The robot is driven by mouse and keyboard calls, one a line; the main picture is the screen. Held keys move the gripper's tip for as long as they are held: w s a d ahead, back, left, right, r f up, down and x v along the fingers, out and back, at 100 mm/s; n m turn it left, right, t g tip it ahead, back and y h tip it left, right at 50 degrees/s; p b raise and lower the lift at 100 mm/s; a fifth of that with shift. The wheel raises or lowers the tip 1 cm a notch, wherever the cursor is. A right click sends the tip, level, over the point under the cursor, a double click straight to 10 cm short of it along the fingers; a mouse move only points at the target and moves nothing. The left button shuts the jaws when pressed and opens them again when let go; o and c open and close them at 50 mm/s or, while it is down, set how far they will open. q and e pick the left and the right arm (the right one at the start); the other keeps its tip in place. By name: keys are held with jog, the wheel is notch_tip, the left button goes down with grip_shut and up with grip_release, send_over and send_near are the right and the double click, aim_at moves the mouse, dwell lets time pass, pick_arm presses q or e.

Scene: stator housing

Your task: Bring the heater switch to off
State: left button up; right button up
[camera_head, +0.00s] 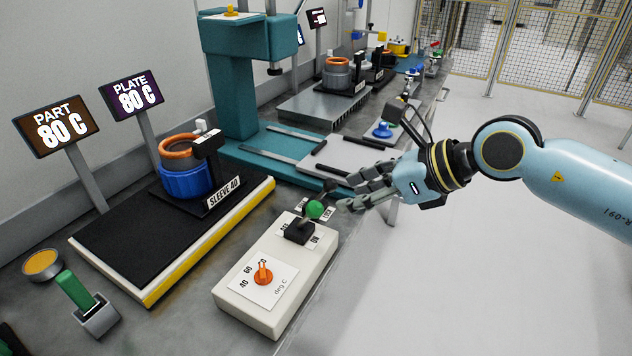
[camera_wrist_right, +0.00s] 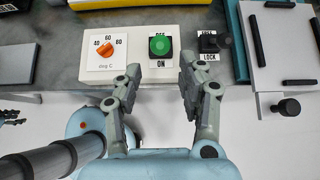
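The heater switch (camera_head: 299,232) is a black block with a green-tipped lever on a pale control box (camera_head: 262,312). In the right wrist view its green tip (camera_wrist_right: 160,44) covers most of the block, between the OFF label above and the ON label (camera_wrist_right: 160,64) below. Which way the lever leans is hard to tell from above. My right gripper (camera_head: 345,195) is open and empty, close to the green tip; in the wrist view its fingers (camera_wrist_right: 160,68) stand apart at the box's front edge. A dark finger-like shape (camera_wrist_right: 11,118) at the wrist view's left edge may be my left gripper.
An orange temperature dial (camera_head: 263,272) sits on the same box. A black lever marked LOCK (camera_wrist_right: 208,42) stands close by the switch. A hot plate (camera_head: 120,245) with a blue sleeve fixture (camera_head: 184,182) and a teal press (camera_head: 232,90) are beyond. The floor at right is clear.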

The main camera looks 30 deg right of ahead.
aim_at(320, 205)
jog(key=b+x, duration=0.2)
jog(key=x, duration=0.1)
jog(key=shift+d+f, duration=0.1)
jog(key=shift+f, duration=0.05)
jog(key=b+x, duration=0.4)
jog(key=shift+w+f, duration=0.15)
jog(key=shift+w+a+f+b, duration=0.2)
jog(key=shift+w+a+b, duration=0.15)
jog(key=shift+b, duration=0.1)
jog(key=shift+c, duration=0.4)
